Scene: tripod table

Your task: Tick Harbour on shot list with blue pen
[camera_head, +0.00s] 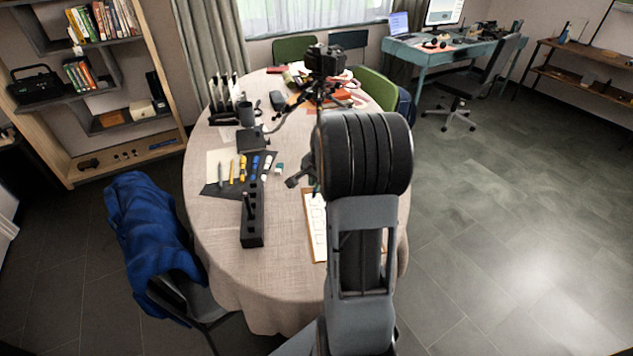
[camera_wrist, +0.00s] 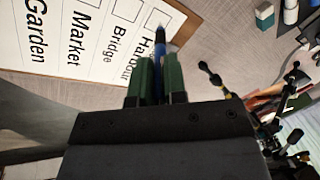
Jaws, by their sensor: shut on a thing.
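My gripper (camera_wrist: 158,72) is shut on the blue pen (camera_wrist: 157,52), one green-padded finger on each side of it. The pen's tip points up in the wrist view and lies beside the Harbour box. I cannot tell whether it touches the paper. The shot list (camera_wrist: 75,38) is a white sheet with Garden, Market, Bridge and Harbour, each with a square box. The Harbour word is partly hidden by my gripper. The sheet lies on a brown clipboard (camera_wrist: 187,22). In the head view, the list (camera_head: 318,228) is partly covered by my arm.
A black slotted holder (camera_head: 252,228) stands left of the clipboard. A dark mat (camera_head: 212,189) with markers lies behind it. A tripod with a camera (camera_head: 324,60) stands at the back of the round table (camera_head: 270,290). A chair with a blue jacket (camera_head: 150,235) is at the left.

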